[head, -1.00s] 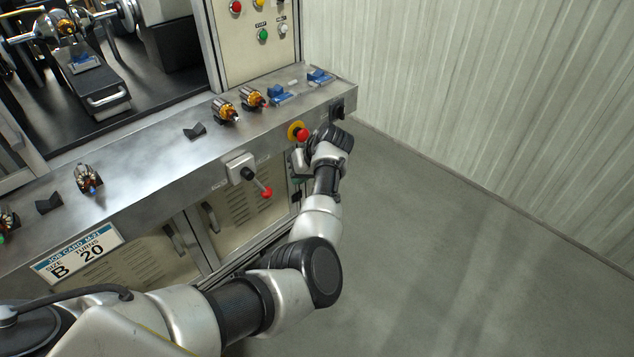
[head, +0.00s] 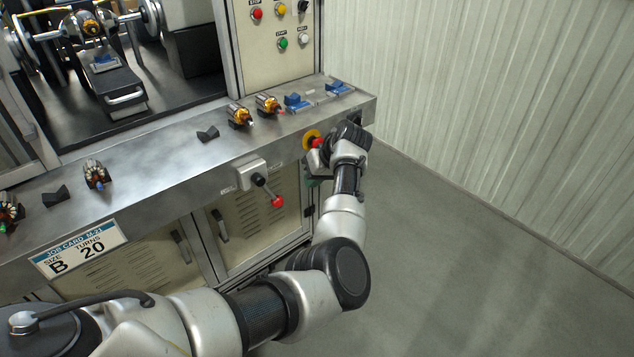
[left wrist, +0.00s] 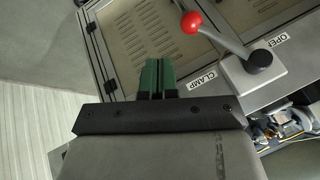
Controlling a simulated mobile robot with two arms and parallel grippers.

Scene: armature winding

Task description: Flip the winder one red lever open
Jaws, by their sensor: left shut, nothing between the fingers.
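The red lever has a red ball knob (head: 278,201) on a metal arm and pivots on a pale block (head: 251,175) on the bench front. It slants down and to the right. In the left wrist view, the knob (left wrist: 191,22) is at the top and the block (left wrist: 250,72) at the right, with "CLAMP" and "OPEN" labels beside it. My left gripper (head: 313,182) is right of the knob, apart from it, partly hidden by its own wrist. Its green fingers (left wrist: 158,78) are together and empty. My right gripper is not in view.
A red emergency button on a yellow ring (head: 312,140) sits close by my left wrist. Armatures (head: 268,104) and blue holders (head: 298,102) lie on the bench top. Cabinet doors with handles (head: 220,225) are below. The floor to the right is clear.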

